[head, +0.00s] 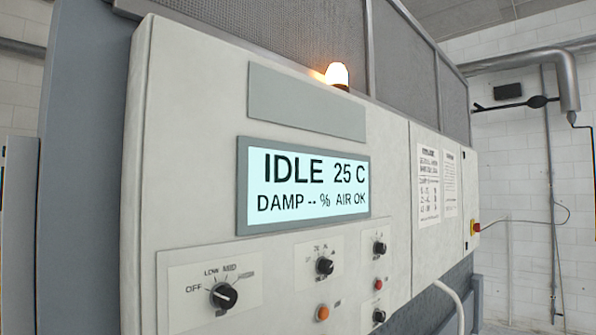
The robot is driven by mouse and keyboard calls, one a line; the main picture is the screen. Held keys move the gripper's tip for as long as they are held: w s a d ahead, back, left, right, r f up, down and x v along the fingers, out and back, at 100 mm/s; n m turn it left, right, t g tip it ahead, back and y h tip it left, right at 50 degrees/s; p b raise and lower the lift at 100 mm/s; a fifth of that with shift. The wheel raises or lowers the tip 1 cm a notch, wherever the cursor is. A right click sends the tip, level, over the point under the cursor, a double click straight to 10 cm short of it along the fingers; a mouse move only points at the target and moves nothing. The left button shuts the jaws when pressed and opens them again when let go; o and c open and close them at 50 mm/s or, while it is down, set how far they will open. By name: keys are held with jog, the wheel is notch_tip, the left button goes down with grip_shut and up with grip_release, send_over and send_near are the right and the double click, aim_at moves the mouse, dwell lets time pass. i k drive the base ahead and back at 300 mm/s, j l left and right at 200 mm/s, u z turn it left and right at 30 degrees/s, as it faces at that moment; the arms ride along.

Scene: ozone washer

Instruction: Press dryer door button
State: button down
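The dryer's control panel (190,130) fills the middle of the head view. Its lit display (305,187) reads "IDLE 25 C" and "DAMP -- % AIR OK". An orange round button (322,313) sits low on the panel. A small red button (378,284) is to its right and a little higher. I cannot tell which of these is the door button, as the small labels are unreadable. A dryer door is not visible. My gripper is not in view.
Black knobs (223,296) are on the lower panel. An amber lamp (337,75) glows on top. A red and yellow switch (475,228) sticks out from the right side. A pale hose (452,298) curves at lower right. A pipe (535,62) runs along the white wall.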

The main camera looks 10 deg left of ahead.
aim_at(323, 314)
jog(key=j+z, duration=0.15)
jog(key=j, duration=0.35)
jog(key=k+j+z, duration=0.2)
jog(key=j, duration=0.25)
jog(key=j+z, duration=0.15)
jog(key=j, duration=0.35)
jog(key=k+j+z, duration=0.15)
jog(key=j, duration=0.3)
